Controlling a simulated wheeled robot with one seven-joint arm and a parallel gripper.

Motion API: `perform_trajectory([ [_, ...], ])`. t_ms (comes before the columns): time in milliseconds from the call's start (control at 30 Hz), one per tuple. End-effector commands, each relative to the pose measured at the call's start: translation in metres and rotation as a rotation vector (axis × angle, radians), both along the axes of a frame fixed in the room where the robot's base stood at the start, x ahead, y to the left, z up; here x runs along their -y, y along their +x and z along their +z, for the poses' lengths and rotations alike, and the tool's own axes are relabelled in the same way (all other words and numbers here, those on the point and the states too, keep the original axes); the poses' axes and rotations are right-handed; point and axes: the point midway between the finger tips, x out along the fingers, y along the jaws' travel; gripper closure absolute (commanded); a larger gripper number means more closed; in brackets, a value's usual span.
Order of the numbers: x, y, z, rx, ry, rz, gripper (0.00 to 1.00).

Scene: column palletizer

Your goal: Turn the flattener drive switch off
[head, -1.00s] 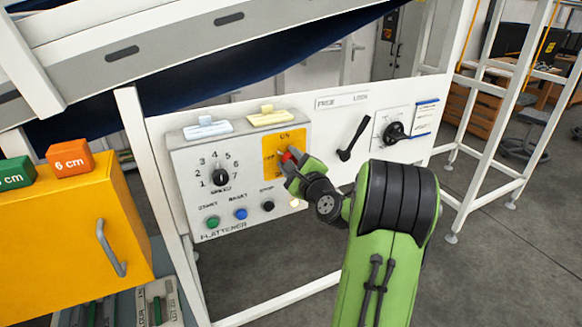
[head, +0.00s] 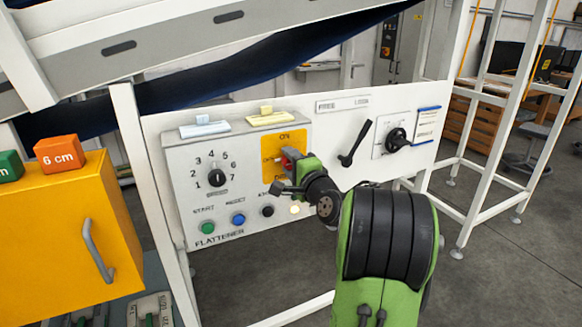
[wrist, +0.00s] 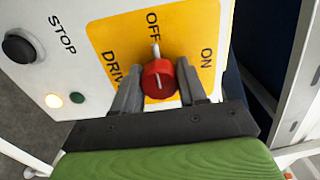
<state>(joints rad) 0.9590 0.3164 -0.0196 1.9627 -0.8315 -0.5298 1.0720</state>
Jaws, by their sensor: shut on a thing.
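The flattener drive switch is a red round knob (wrist: 158,80) on a yellow plate (wrist: 115,35) lettered OFF, ON and DRIVE. The white line on the knob points toward OFF in the wrist view. My gripper (wrist: 158,72) is shut on the knob, with one grey finger on each side of it. In the head view, my gripper (head: 287,173) reaches the yellow plate (head: 284,140) from the right and hides much of the red knob (head: 290,156).
The grey flattener panel (head: 235,180) also has a numbered speed dial (head: 217,178), several buttons and a lit lamp (head: 295,209). A black lever (head: 355,143) and a rotary handle (head: 397,139) are to the right. A yellow cabinet (head: 50,240) stands at left.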

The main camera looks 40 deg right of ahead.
Motion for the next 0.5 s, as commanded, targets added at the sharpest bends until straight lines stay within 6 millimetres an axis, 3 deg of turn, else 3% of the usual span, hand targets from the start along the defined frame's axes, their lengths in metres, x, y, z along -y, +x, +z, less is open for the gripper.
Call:
perform_trajectory([
  [467, -0.0004, 0.0001, -0.0018, -0.01, -0.012, 0.001, 0.89],
  [500, -0.0004, 0.0001, -0.0019, -0.01, -0.012, 0.001, 0.55],
])
